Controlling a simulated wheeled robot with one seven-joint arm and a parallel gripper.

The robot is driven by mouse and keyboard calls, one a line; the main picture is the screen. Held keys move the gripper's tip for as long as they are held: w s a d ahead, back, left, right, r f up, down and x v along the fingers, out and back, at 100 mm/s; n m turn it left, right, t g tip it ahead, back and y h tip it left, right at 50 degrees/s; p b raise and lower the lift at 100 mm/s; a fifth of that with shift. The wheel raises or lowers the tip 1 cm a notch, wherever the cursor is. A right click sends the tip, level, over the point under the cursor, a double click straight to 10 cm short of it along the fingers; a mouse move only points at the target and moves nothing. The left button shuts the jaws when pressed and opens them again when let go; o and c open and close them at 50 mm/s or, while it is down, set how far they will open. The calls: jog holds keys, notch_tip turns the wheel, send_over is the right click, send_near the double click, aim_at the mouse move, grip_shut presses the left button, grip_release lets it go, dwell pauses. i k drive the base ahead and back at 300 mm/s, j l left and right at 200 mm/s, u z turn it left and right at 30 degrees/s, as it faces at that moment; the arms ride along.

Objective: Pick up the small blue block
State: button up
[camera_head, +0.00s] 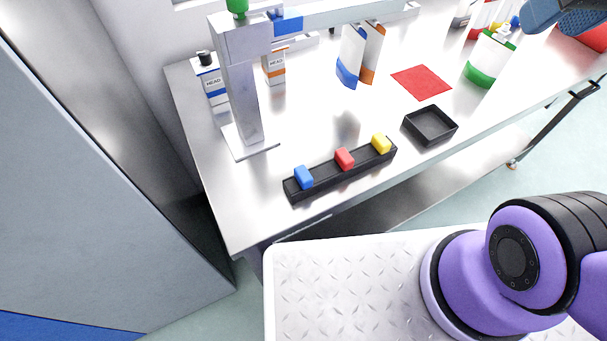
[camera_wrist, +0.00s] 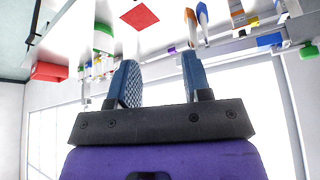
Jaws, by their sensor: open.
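The small blue block (camera_head: 304,177) sits at the left end of a long black tray (camera_head: 324,182) near the table's front edge. A red block (camera_head: 344,159) and a yellow block (camera_head: 381,143) stand in the same tray, to its right. My gripper (camera_wrist: 160,82) is open and empty in the wrist view, its two blue fingers apart. In the head view only part of my gripper shows at the top right corner, far from the blue block. I cannot make out the blue block in the wrist view.
A metal post (camera_head: 241,95) with a crossbar rises behind the tray. An empty square black tray (camera_head: 431,125) and a red square (camera_head: 421,82) lie to the right. White bottles with blue and orange (camera_head: 275,67) labels stand behind. Bare table lies between post and square tray.

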aim_at(302, 173)
jog(key=k+j+z, duration=0.15)
jog(key=j+z, duration=0.3)
jog(key=k+j+z, duration=0.2)
jog(key=z, duration=0.25)
